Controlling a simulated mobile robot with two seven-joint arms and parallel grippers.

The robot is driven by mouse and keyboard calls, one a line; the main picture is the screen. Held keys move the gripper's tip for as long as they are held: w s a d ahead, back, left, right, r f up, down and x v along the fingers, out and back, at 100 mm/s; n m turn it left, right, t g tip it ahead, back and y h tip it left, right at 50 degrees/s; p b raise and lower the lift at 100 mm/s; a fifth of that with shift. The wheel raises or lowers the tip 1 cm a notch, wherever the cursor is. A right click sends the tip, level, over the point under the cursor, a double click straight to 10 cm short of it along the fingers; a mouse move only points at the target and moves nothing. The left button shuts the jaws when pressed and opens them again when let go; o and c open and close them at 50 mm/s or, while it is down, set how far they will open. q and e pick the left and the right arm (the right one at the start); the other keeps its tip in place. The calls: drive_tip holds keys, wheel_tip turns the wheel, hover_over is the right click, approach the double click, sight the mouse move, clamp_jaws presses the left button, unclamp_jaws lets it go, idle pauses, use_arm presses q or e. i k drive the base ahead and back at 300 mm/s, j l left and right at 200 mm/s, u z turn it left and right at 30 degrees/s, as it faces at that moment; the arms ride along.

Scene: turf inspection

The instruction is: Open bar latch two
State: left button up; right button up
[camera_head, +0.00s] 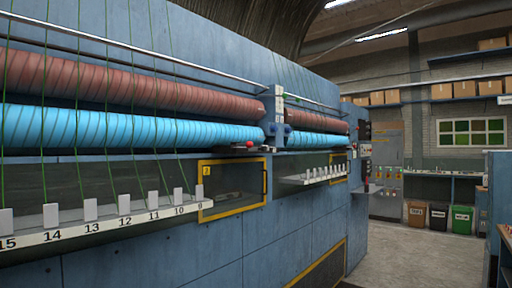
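A blue machine (150,256) fills the left and middle of the head view. A yellow-framed window panel (233,208) is set in its front, with a small yellow tag (207,171) at its upper left whose mark is too small to read surely. A dark upright bar (264,183) at its right edge may be a latch or handle. The panel looks shut. A second yellow-framed panel (339,160) sits farther along, partly hidden by a ledge. I cannot tell which part is bar latch two. Neither gripper is in view.
A white ledge (100,228) numbered 15 down to 9 juts out left of the near panel. A similar ledge (306,179) juts out beyond it. Brown, black and green bins (438,216) stand at the back right. The grey floor (410,255) at right is clear.

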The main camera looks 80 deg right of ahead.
sight(249, 144)
drive_tip(key=z, duration=2.5)
drive_tip(key=i+l+u, duration=0.15)
drive_tip(key=i+l, duration=0.2)
drive_tip(key=i+l+u, duration=0.15)
drive_tip(key=i+l, duration=0.25)
drive_tip(key=i+l+u, duration=0.1)
drive_tip(key=i+l, duration=0.25)
drive_tip(key=i+l+u, duration=0.15)
drive_tip(key=i+l, duration=0.15)
drive_tip(key=l, duration=0.25)
drive_tip(key=i+l+u, duration=0.15)
drive_tip(key=i+l, duration=0.15)
drive_tip(key=l, duration=0.15)
drive_tip(key=i+l+u, duration=0.15)
drive_tip(key=l, duration=0.4)
drive_tip(key=i+l+u, duration=0.15)
drive_tip(key=i+l, duration=0.2)
drive_tip(key=l, duration=0.2)
drive_tip(key=i+l+u, duration=0.1)
drive_tip(key=l, duration=0.5)
drive_tip(key=i, duration=0.1)
